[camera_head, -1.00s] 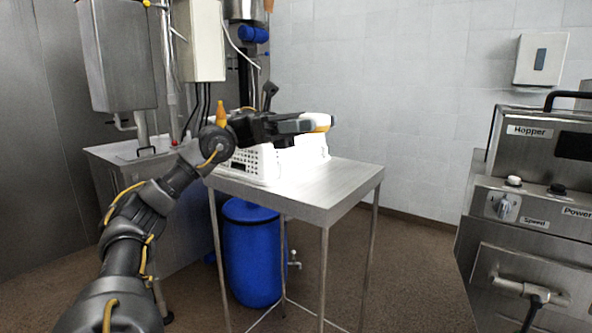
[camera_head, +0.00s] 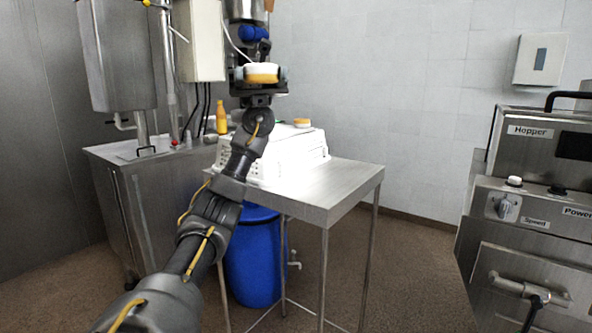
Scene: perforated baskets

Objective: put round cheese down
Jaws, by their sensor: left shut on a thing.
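My left gripper (camera_head: 259,74) is raised above the table, in front of the wall equipment. It is shut on a round cheese (camera_head: 262,73) with a white top and an orange-yellow side, held between its two fingers. A second round piece (camera_head: 302,123), with similar colours, is on or just behind the top of the white perforated baskets (camera_head: 300,150). My left forearm hides part of the baskets. My right gripper is not in view.
The baskets stand at the back of a steel table (camera_head: 345,180), whose front right is bare. A blue barrel (camera_head: 252,262) is beneath. An orange bottle (camera_head: 221,120) stands behind left. A steel machine (camera_head: 535,210) is at the right.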

